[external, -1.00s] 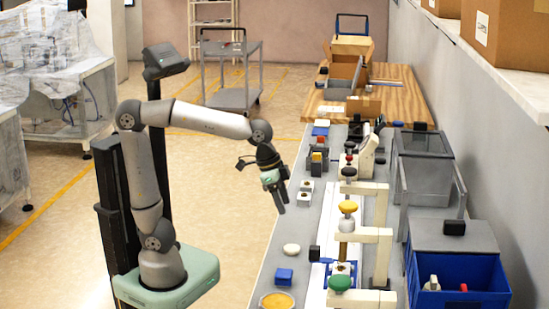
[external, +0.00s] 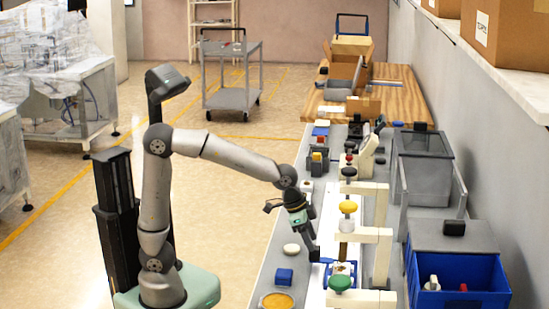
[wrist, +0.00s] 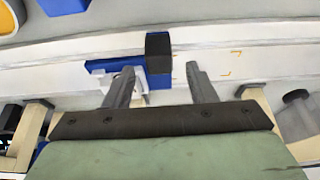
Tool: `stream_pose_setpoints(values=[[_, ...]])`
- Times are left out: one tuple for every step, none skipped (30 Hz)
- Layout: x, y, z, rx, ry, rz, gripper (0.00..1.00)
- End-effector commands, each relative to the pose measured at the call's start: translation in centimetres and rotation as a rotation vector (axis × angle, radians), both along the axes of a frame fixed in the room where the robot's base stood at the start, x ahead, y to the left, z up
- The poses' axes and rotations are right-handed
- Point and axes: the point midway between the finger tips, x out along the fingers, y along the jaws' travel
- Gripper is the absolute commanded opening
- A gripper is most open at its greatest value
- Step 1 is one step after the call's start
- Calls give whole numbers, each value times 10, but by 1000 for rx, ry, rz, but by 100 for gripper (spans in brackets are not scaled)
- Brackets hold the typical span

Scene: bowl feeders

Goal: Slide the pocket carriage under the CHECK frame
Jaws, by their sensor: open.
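My gripper (external: 313,242) is open and empty, pointing down beside the handle; the fingers (wrist: 160,88) lie either side of the handle's line, and contact cannot be told. Cream frames stand over the track with a green knob (external: 340,283), a yellow knob (external: 348,207) and a black knob (external: 349,172). No CHECK label is readable.
A white round item (external: 291,249), a blue block (external: 284,276) and a dish of orange contents (external: 277,301) lie on the bench left of the track. A blue bin (external: 470,299) stands at the right. Frame posts line the track's right side.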

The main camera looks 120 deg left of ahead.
Motion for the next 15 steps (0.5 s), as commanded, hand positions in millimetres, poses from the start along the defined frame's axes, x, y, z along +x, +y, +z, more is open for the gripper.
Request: stream_pose_setpoints(values=[[3, 1, -11, -2, 2, 0, 51], [5, 2, -15, -2, 2, 0, 51], [7, 3, -21, -2, 2, 0, 51], [9, 4, -24, -1, 2, -1, 51], [10, 4, -27, -1, 2, -1, 51], [11, 5, -31, -1, 1, -1, 51], [12, 5, -33, -1, 1, -1, 51], [13, 6, -35, 0, 0, -1, 51], [14, 6, -37, -1, 0, 0, 51], [14, 6, -38, -1, 0, 0, 51], [15, 6, -39, -1, 0, 0, 51], [15, 7, -40, -1, 0, 0, 51], [15, 7, -40, -1, 0, 0, 51], [15, 7, -40, 0, -1, 0, 51], [15, 7, -40, 0, -1, 0, 51]])
